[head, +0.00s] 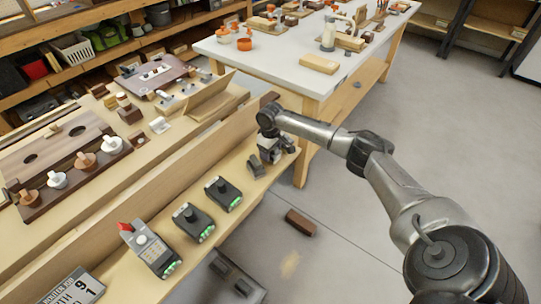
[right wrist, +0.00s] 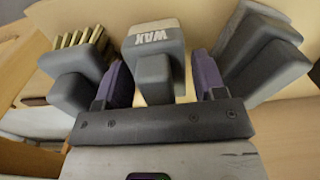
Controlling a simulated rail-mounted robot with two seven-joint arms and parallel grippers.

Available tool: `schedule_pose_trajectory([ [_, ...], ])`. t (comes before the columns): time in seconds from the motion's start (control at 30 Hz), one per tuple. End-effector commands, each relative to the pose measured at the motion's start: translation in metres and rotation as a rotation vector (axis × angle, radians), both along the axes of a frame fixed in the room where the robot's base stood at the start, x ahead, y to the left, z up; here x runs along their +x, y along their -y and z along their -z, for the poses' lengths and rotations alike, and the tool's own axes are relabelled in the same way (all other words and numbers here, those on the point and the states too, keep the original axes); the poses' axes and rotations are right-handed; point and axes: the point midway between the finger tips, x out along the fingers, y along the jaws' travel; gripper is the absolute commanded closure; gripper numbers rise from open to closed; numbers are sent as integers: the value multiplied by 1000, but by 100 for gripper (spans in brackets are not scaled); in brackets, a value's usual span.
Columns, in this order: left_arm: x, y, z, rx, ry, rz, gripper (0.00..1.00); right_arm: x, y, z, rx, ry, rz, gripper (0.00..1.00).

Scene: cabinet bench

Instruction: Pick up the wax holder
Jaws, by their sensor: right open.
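The wax holder (right wrist: 153,52), a grey block with a pale label reading "WAX", shows in the middle of the right wrist view. My right gripper (right wrist: 160,66) is open, with one purple finger on each side of the wax holder. Small gaps seem to show between the fingers and the holder; contact cannot be told. In the head view my right gripper (head: 270,148) is over the far end of the narrow front shelf, and it largely hides the holder there. My left gripper is not in view.
A grey holder with brass-coloured pieces (right wrist: 80,62) stands left of the wax holder, and another grey holder (right wrist: 262,55) stands close on its right. Dark boxes with green lights (head: 192,222) line the nearer shelf. A brown block (head: 300,222) lies on the floor.

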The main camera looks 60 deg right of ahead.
Motion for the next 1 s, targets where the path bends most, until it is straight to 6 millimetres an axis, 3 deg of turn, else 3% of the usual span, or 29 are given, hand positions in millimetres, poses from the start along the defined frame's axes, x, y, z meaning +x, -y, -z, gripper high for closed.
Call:
schedule_pose_trajectory([
  [0.07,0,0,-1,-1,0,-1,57,0,0,-1,0,0,0,36],
  [0.5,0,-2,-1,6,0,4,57,0,0,-1,0,-1,0,77],
  [0.77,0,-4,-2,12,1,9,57,0,0,-3,0,0,0,77],
  [1.0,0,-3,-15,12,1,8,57,0,0,-22,0,1,0,77],
])
